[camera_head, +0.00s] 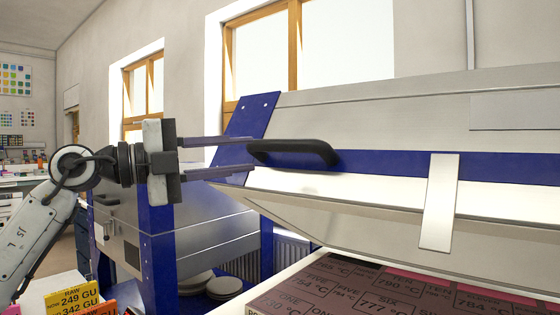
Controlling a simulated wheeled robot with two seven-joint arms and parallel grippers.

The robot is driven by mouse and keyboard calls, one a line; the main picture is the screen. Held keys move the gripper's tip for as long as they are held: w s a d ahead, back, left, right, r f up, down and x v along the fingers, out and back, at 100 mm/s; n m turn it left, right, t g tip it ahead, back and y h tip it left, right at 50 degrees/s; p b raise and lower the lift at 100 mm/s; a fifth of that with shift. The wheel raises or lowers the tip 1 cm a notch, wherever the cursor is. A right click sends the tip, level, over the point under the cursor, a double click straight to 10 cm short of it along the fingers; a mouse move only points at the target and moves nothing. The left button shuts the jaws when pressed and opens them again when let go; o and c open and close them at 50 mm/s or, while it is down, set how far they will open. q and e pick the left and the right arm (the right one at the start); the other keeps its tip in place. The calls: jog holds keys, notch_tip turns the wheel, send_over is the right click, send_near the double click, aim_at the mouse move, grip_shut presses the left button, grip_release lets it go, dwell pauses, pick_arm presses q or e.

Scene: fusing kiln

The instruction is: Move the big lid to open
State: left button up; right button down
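The big lid (370,120) is a pale metal kiln cover with a blue band, on the right in the head view. It is raised and tilted, with a gap below its front edge. A black bar handle (300,153) sits on its blue band. My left gripper (249,154) comes in from the left with its two fingers apart, one above the other. Its fingertips are at the left end of the handle; I cannot tell whether they touch it. My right gripper is not in view.
Below the lid lies a dark reddish kiln bed (390,295) printed with numbers and temperatures. A second blue and grey kiln (190,235) stands behind my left arm. Yellow and orange labelled cards (78,302) are at the lower left. Round discs (224,287) lie low between the kilns.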

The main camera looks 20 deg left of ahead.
aim_at(273, 146)
pick_arm(q)
jog(key=shift+y, duration=0.3)
jog(key=x, duration=0.2)
jog(key=r+x, duration=0.1)
jog(key=x, duration=0.2)
jog(key=p+x, duration=0.1)
jog(key=x, duration=0.2)
jog(key=shift+w+a+r, duration=0.2)
jog(key=shift+w+a, duration=0.05)
jog(key=shift+w+d+t, duration=0.3)
jog(key=shift+w+d, duration=0.15)
jog(key=shift+w, duration=0.05)
